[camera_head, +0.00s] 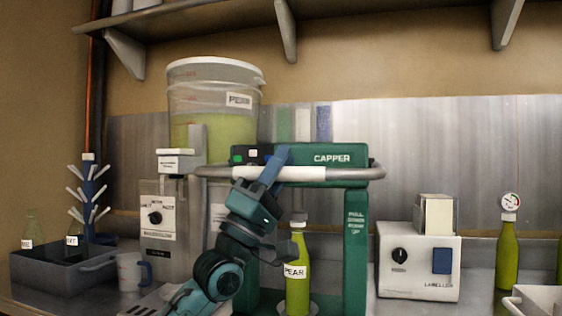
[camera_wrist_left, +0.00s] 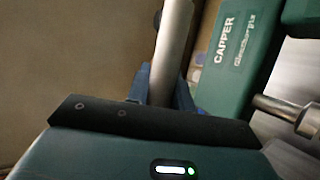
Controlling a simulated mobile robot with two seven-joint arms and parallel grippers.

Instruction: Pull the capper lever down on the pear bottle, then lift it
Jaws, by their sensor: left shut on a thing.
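The green capper (camera_head: 356,240) stands on the bench. Its pale lever bar (camera_head: 325,173) runs level across the front, just below the CAPPER label. The pear bottle (camera_head: 297,270), yellow-green with a PEAR label, stands upright inside the capper frame, its neck just below a grey capping head (camera_head: 298,218). My left gripper (camera_head: 275,168) is shut on the lever bar, left of its middle. In the left wrist view the bar (camera_wrist_left: 172,45) passes between the blue fingers (camera_wrist_left: 168,92), beside the green capper body (camera_wrist_left: 235,50). My right gripper is not in view.
A big PEAR bucket (camera_head: 213,100) stands behind a grey machine (camera_head: 158,215) on the left. Left of that are a bottle tree (camera_head: 89,200), a dark crate (camera_head: 60,272) and a jug (camera_head: 130,270). A labeller (camera_head: 420,265) and a gauge-topped bottle (camera_head: 507,255) stand right.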

